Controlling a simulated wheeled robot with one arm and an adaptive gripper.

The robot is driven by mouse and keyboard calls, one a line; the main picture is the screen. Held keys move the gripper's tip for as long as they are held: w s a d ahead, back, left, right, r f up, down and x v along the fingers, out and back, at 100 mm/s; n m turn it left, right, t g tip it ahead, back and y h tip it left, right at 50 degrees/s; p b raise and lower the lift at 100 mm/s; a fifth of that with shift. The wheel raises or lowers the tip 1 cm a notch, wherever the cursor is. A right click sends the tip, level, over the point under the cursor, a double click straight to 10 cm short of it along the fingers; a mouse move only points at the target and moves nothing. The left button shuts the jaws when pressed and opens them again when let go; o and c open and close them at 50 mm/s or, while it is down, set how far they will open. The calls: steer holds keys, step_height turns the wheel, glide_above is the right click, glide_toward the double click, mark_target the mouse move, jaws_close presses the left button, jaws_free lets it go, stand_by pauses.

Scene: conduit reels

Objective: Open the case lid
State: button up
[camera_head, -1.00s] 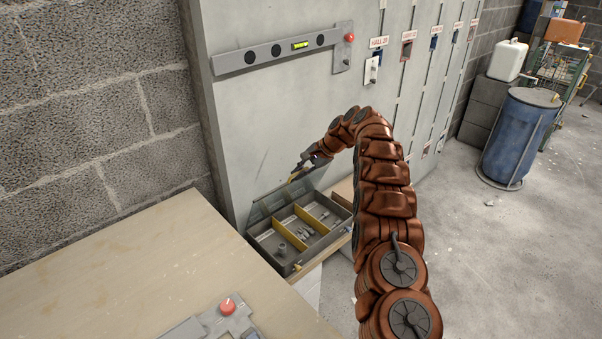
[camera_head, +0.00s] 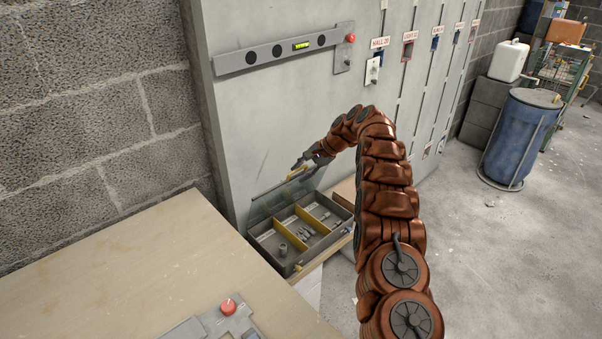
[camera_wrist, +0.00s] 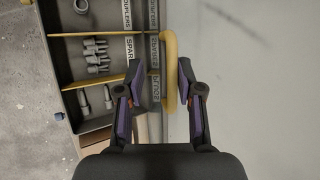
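The case (camera_head: 300,262) is a grey tray with yellow dividers and small metal fittings inside, by the large grey panel. Its lid (camera_head: 268,205), which looks see-through, stands raised at the back of the case, close to the panel. A yellow handle (camera_head: 296,173) is on the lid's upper edge; in the wrist view the handle (camera_wrist: 170,75) lies between my fingers. My gripper (camera_wrist: 160,88) is open around the handle, with a visible gap on its left. The case interior (camera_wrist: 85,90) shows on the left in the wrist view.
A wooden table (camera_head: 150,260) with a red-button device (camera_head: 228,308) is in front at left. The grey panel (camera_head: 290,120) with a spirit level (camera_head: 280,52) rises behind the case. A blue barrel (camera_head: 520,135) stands far right. Floor at right is mostly clear.

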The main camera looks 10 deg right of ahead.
steer(key=v, duration=1.1)
steer(key=shift+d, duration=0.2)
steer(key=shift+r, duration=0.1)
